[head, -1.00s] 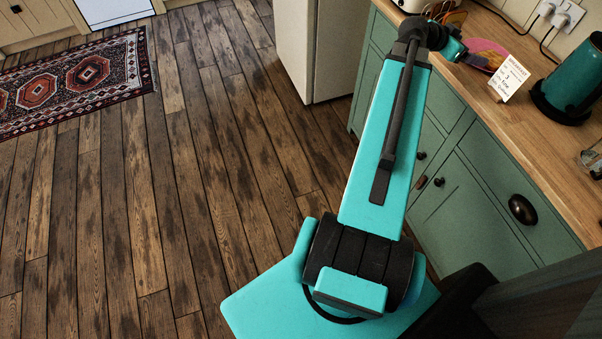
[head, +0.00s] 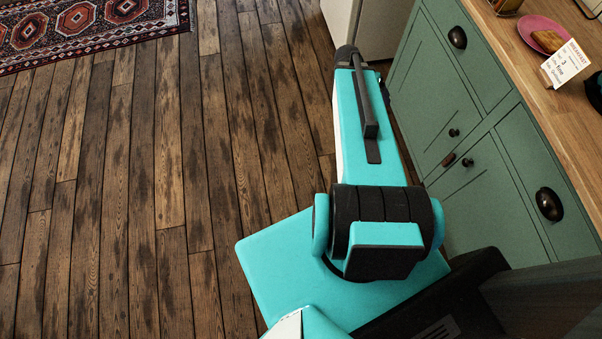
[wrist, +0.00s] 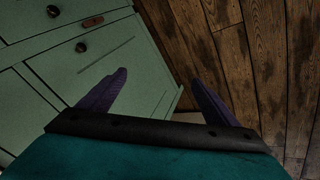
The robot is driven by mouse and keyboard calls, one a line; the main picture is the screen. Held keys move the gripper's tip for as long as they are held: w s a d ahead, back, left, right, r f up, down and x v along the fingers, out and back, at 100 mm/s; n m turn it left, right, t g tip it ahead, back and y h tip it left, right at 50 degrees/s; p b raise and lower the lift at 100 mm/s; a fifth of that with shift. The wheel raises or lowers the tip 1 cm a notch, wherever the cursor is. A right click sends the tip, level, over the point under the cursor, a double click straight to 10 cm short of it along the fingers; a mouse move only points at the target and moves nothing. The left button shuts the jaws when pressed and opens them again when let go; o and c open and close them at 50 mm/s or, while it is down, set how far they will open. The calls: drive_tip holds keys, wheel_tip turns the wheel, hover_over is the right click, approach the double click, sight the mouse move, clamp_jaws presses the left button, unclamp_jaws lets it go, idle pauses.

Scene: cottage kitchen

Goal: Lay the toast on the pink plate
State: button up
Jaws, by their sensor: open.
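The pink plate (head: 530,28) is on the wooden counter at the upper right of the head view. A brown slice of toast (head: 548,41) lies on it, partly hidden by a small white card. My gripper (wrist: 150,92) shows in the wrist view with its two purple fingers spread apart and nothing between them. It points down past the green cabinet front toward the floor, away from the plate. In the head view the gripper itself is hidden behind my arm.
The white breakfast card (head: 566,63) stands at the plate's near side. Green cabinets (head: 470,110) with dark knobs run under the counter (head: 570,130). A pale fridge (head: 375,25) stands beyond. The plank floor (head: 150,180) is open, with a patterned rug (head: 90,30) at upper left.

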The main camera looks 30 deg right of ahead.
drive_tip(key=s+a+f+n+y, duration=0.25)
drive_tip(key=a+f, duration=0.55)
drive_tip(key=a, duration=0.4)
drive_tip(key=s+a+f+n+g+y, duration=0.1)
drive_tip(key=s+a+f+n, duration=0.1)
drive_tip(key=s+a, duration=0.3)
drive_tip(key=s+a+f+n+g+y, duration=0.1)
drive_tip(key=s+a+f, duration=0.4)
drive_tip(key=a, duration=0.6)
drive_tip(key=s+a+f+n+g+y, duration=0.1)
drive_tip(key=s+a+f+n+g, duration=0.1)
drive_tip(key=s+a+n, duration=0.3)
drive_tip(key=a+f, duration=0.1)
drive_tip(key=a, duration=0.2)
drive_tip(key=shift+f+g, duration=0.15)
drive_tip(key=shift+g, duration=0.25)
